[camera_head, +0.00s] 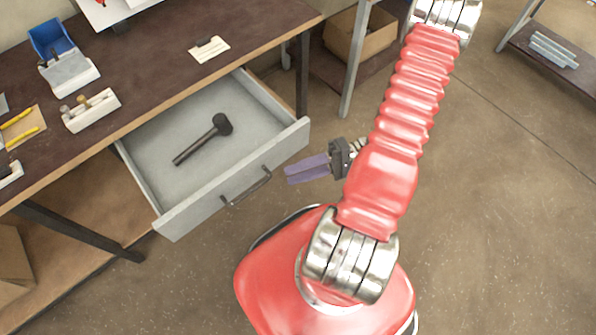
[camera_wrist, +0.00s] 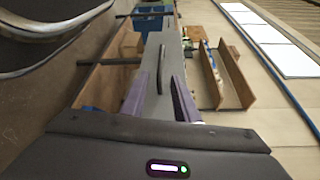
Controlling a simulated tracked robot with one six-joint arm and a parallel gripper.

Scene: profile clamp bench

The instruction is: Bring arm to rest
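My red arm rises from its base at the lower middle of the head view and reaches up to the top right. My gripper (camera_head: 289,173) hangs left of the arm, just right of the open drawer and clear of it. In the wrist view, the two purple fingers of my gripper (camera_wrist: 161,82) are apart with nothing held between them. The grey drawer front (camera_wrist: 158,102) and its dark handle (camera_wrist: 160,66) show beyond the fingers.
The grey drawer (camera_head: 252,172) stands pulled out from the dark workbench (camera_head: 168,62), with a black mallet (camera_head: 205,138) inside. A blue bin (camera_head: 50,38) sits on the bench. A cardboard box (camera_head: 345,42) and another bench (camera_head: 545,62) stand behind. Floor at right is clear.

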